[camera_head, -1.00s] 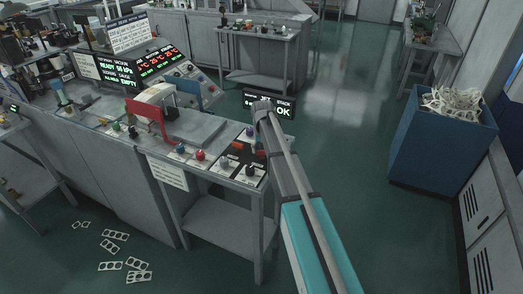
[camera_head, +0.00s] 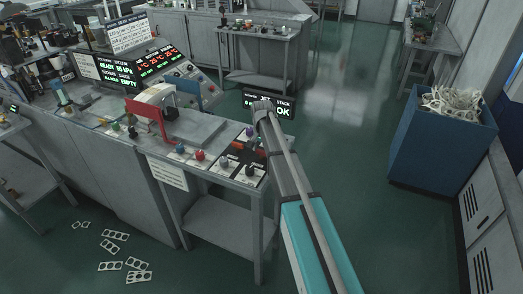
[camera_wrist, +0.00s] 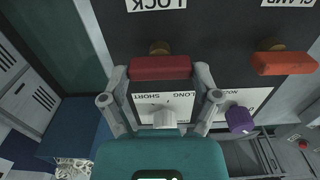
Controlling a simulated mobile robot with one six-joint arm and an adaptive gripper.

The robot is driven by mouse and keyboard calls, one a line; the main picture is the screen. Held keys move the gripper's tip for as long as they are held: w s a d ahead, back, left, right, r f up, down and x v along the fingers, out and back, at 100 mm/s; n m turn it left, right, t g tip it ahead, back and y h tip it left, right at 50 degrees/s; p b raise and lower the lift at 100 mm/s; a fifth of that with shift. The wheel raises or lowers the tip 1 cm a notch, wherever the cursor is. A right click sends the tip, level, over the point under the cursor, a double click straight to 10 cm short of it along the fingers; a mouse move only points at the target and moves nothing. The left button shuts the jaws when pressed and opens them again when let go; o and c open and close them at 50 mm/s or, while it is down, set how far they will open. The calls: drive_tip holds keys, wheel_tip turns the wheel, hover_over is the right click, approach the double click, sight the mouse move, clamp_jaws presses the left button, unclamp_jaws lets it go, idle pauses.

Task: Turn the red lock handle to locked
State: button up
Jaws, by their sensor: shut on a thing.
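The red lock handle (camera_wrist: 160,68) lies crosswise in the wrist view, below an upside-down LOCK label (camera_wrist: 157,4). My gripper (camera_wrist: 161,72) has one finger at each end of the handle and is shut on it. A brass-coloured pivot (camera_wrist: 159,47) shows just behind the handle. In the head view, my arm reaches to the right end of the control bench, and the arm hides most of the lock handle and the fingers.
An orange handle (camera_wrist: 284,63) under a CLAMP label (camera_wrist: 288,3) sits close to the right. A blue bin (camera_head: 440,150) stands on the floor at right.

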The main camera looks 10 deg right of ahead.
drive_tip(key=shift+w, duration=0.1)
drive_tip(key=o, duration=1)
drive_tip(key=shift+c, duration=0.2)
